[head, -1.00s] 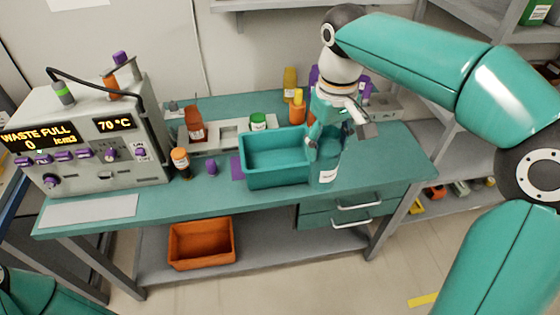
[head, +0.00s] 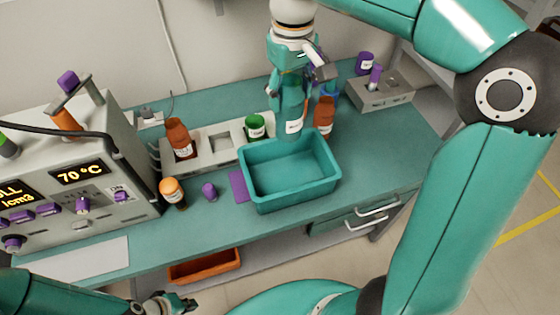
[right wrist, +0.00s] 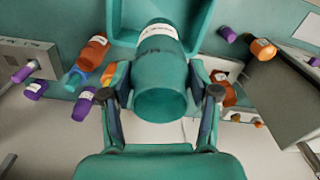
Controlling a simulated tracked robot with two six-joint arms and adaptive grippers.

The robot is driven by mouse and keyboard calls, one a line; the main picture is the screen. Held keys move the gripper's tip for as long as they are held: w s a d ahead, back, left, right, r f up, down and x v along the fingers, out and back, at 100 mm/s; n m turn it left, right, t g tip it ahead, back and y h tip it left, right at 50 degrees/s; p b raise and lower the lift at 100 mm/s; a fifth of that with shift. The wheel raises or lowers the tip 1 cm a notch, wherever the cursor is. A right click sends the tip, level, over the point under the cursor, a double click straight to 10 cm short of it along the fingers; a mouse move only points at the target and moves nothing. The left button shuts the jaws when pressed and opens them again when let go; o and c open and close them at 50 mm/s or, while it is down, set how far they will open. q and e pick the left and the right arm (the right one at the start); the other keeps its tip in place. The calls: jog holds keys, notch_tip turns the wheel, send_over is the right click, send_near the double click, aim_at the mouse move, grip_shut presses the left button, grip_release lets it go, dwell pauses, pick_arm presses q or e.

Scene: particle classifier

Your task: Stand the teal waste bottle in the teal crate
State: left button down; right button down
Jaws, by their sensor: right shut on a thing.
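The teal waste bottle (head: 293,112), with a white label, is upright in my right gripper (head: 292,84), whose fingers are shut on it. In the head view its lower end shows just behind the back rim of the teal crate; I cannot tell the exact height or gap. The teal crate (head: 291,203) stands open on the bench and looks empty inside. In the right wrist view the bottle (right wrist: 163,75) sits between both fingers, with the crate (right wrist: 125,38) beyond it. My left gripper (head: 172,303) is low at the bottom edge, away from the bench things; its jaws are unclear.
An orange-brown bottle (head: 323,118) stands close right of the held bottle. A green-capped jar (head: 255,126) and a brown bottle (head: 178,138) are in the grey rack (head: 209,155) at left. A purple mat (head: 239,186) touches the crate's left side.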

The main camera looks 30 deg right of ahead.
aim_at(290, 120)
jog(key=shift+w+f, duration=0.15)
jog(key=shift+f, duration=0.25)
notch_tip(290, 120, down, 19)
jog(key=shift+s+d, duration=0.1)
jog(key=shift+s, duration=0.1)
jog(key=shift+f, duration=0.15)
jog(key=shift+c, duration=1.3)
grip_release()
notch_tip(290, 120, up, 12)
jog(key=shift+r, duration=0.2)
